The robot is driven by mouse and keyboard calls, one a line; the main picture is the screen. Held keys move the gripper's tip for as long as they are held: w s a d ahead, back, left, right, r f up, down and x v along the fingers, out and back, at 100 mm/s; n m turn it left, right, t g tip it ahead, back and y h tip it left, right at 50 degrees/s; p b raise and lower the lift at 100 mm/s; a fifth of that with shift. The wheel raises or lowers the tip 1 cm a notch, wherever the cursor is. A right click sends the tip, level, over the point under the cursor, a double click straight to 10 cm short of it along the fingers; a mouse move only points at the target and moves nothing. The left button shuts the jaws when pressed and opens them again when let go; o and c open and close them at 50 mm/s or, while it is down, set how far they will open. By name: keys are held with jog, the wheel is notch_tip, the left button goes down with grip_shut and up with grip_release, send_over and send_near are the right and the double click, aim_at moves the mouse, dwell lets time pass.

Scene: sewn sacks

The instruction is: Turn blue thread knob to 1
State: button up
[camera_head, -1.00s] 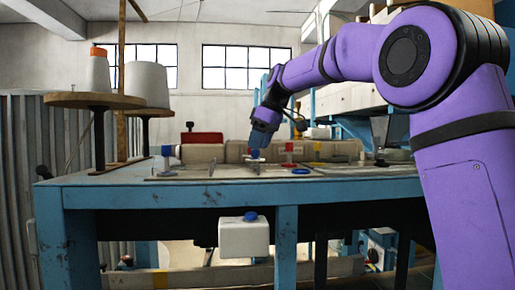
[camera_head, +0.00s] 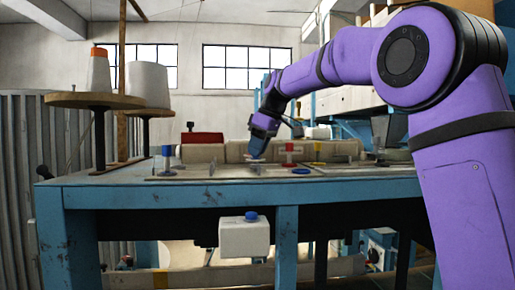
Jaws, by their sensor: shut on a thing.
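My gripper (camera_head: 257,153) points down at the middle of the blue table and is shut on the small blue thread knob, which it hides almost completely. Only a pale bit of the knob's base (camera_head: 250,157) shows beside the fingertips. The number marks and the knob's pointer cannot be made out at this distance. A blue post (camera_head: 166,153) stands upright to the left, a red one (camera_head: 289,150) to the right, both apart from my gripper.
The blue table (camera_head: 130,197) carries a flat panel with a blue ring (camera_head: 301,171). Long rolled sacks (camera_head: 205,153) and a red box (camera_head: 202,137) lie behind. Thread cones (camera_head: 148,85) stand at left. A white box with a blue button (camera_head: 251,215) hangs under the front edge.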

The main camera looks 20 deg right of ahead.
jog(key=m+t+h, duration=0.1)
jog(key=m, duration=0.2)
jog(key=shift+s+a+m, duration=0.1)
jog(key=shift+m, duration=0.2)
jog(key=shift+m+h, duration=0.7)
jog(key=shift+m, duration=1.2)
jog(key=shift+a+t, duration=0.1)
jog(key=shift+t, duration=0.2)
jog(key=o, duration=0.9)
jog(key=shift+r, duration=0.1)
jog(key=v, duration=1)
jog(key=shift+s+r, duration=0.1)
jog(key=shift+r, duration=0.15)
